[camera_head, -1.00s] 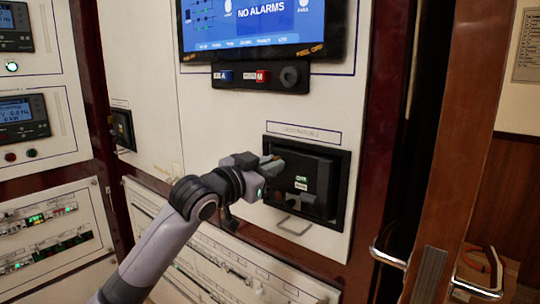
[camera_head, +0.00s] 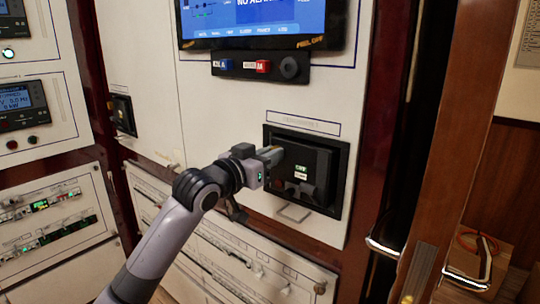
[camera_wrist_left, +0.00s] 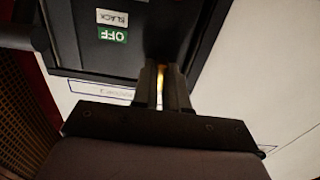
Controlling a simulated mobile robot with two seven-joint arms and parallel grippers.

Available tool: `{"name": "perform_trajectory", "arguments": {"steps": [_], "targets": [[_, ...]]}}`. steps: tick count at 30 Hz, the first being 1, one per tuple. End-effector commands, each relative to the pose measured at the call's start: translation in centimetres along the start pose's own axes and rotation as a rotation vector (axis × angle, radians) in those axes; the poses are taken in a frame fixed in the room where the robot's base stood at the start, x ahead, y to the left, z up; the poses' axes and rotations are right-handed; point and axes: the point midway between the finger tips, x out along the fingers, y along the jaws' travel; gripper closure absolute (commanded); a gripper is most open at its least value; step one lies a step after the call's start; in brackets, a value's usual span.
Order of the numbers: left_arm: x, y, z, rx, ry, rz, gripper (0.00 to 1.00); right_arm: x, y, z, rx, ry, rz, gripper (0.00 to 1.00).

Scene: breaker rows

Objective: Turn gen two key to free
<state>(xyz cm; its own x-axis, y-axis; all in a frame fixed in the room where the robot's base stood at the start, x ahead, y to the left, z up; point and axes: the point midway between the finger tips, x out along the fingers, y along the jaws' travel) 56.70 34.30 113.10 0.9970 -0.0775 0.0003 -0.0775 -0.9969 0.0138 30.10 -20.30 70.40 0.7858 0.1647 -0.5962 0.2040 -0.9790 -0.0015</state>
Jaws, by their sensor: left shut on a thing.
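The gen two key (camera_wrist_left: 160,78) shows only as a thin yellowish sliver between my left fingers in the left wrist view; the rest is hidden, so I cannot tell which way it points. My left gripper (camera_head: 274,156) is shut on it at the upper left of a black breaker unit (camera_head: 322,165). The gripper also shows in the left wrist view (camera_wrist_left: 163,88). The unit's green OFF label (camera_head: 300,168) is lit or bright, with a small white label below it. My right gripper is not in view.
A black button strip (camera_head: 262,66) with blue and red buttons sits under the screen (camera_head: 252,22). A metal handle (camera_head: 293,213) sticks out below the breaker unit. A wooden door (camera_head: 450,150) with metal handles stands at right. Breaker rows are at lower left.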

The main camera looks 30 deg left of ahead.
Motion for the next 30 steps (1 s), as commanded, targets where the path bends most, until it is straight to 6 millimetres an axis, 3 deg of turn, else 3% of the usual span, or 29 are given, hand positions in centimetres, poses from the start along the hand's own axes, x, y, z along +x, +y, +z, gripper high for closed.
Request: {"name": "perform_trajectory", "arguments": {"steps": [1,3,4,16,30], "targets": [[0.0,0.0,0.1,-0.005,-0.003,0.001,1.00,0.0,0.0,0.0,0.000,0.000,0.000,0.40],[0.0,0.0,0.1,-0.005,-0.003,0.001,0.71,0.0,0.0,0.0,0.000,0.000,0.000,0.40],[0.0,0.0,0.1,-0.004,-0.003,0.001,0.62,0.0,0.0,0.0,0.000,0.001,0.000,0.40],[-0.5,0.0,0.1,-0.001,-0.001,0.001,0.62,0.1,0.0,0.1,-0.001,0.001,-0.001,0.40],[-6.3,0.0,0.2,-0.001,-0.003,0.001,0.62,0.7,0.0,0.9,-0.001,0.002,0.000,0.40]]}}
